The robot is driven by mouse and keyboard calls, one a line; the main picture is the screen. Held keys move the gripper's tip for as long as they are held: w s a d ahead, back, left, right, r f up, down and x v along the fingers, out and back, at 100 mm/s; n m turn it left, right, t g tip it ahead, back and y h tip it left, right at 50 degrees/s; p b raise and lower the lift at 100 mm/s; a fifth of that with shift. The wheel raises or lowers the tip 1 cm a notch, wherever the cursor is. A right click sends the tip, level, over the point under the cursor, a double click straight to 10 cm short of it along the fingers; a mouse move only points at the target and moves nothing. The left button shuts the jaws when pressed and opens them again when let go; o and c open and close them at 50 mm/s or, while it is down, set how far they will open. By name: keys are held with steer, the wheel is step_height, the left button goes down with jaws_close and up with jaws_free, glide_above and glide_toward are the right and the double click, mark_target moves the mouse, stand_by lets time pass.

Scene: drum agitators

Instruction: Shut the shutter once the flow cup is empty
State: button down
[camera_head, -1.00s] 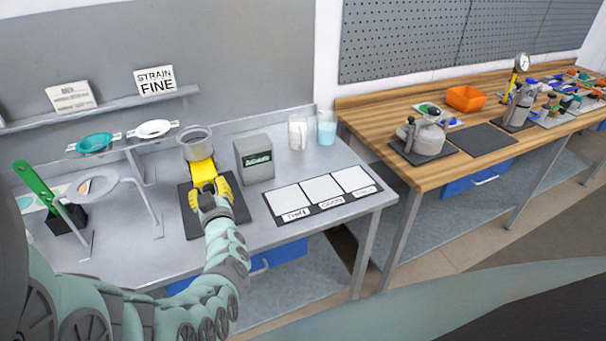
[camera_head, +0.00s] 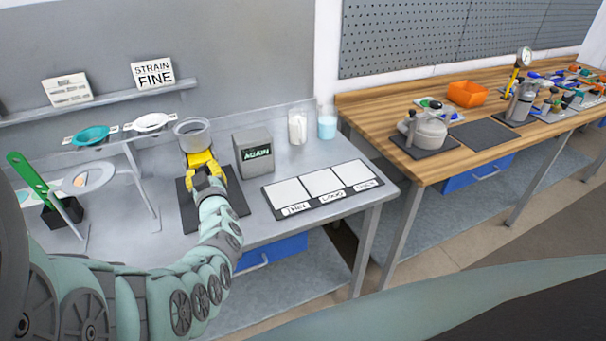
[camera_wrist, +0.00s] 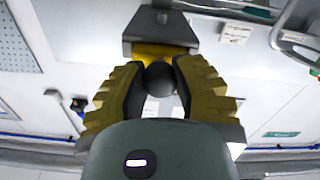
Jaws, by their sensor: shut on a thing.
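The grey flow cup (camera_head: 193,134) stands at the back of a dark mat. Its inside looks grey; I cannot tell whether any liquid is in it. The yellow shutter (camera_head: 197,159) sticks out from under the cup toward me and also shows in the wrist view (camera_wrist: 160,52). My yellow gripper (camera_head: 207,176) is at the shutter's near end. In the wrist view my gripper (camera_wrist: 158,70) is shut on the shutter's dark round knob (camera_wrist: 160,82). The grey box (camera_head: 253,152) right of the cup displays "AGAIN".
A dark board (camera_head: 323,187) with three white panels lies to the right. A white container (camera_head: 297,129) and a light-blue one (camera_head: 327,126) stand behind it. Teal (camera_head: 92,136) and white (camera_head: 151,122) strainers sit on a stand at left.

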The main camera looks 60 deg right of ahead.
steer(key=shift+w, duration=0.15)
steer(key=c, duration=0.7)
jaws_free()
steer(key=shift+w+d, duration=0.1)
steer(key=v, duration=1.2)
steer(key=shift+d, duration=0.1)
